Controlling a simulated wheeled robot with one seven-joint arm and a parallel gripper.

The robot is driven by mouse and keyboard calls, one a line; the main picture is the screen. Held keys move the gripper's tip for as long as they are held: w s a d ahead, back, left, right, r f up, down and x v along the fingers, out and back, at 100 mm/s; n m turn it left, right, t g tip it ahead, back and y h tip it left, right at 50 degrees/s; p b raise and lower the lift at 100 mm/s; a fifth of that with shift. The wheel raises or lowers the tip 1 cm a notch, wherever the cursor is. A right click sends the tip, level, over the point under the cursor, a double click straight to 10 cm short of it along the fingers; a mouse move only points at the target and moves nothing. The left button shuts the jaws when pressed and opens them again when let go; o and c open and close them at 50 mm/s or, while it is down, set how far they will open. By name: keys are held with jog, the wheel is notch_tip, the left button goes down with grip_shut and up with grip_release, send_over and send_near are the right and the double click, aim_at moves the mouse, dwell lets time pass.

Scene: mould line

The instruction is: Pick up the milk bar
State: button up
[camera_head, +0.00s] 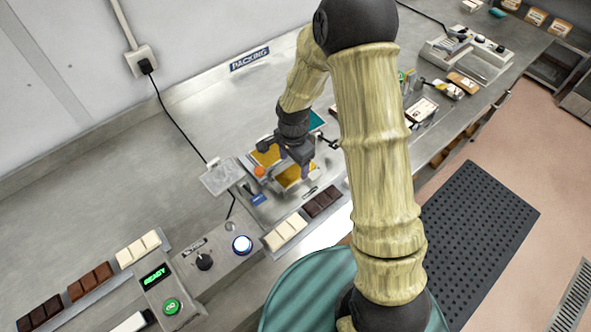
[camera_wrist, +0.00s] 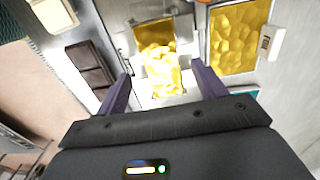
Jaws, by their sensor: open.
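The milk bar (camera_head: 90,281) appears to be the mid-brown bar lying in the left rack, between a darker bar (camera_head: 41,312) and a cream bar (camera_head: 138,248). It is far to the left of my gripper and out of the wrist view. My gripper (camera_head: 296,176) is open over the wrapping station, pointing down. In the wrist view its two purple fingers (camera_wrist: 160,80) stand apart on either side of crumpled gold foil (camera_wrist: 160,65). Whether anything lies inside the foil cannot be told.
A second rack by the station holds a cream bar (camera_head: 285,232) and a dark bar (camera_head: 322,202). A green button (camera_head: 171,306) sits near the left rack.

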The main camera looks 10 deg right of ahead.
aim_at(295, 173)
jog(key=shift+w+f+p, duration=0.15)
jog(key=shift+f+p, duration=0.25)
jog(key=shift+f, duration=1.3)
jog(key=c, duration=1)
jog(key=shift+d, duration=0.1)
jog(key=shift+c, duration=0.8)
jog(key=shift+r, duration=0.1)
notch_tip(295, 173, up, 10)
jog(key=b, duration=0.2)
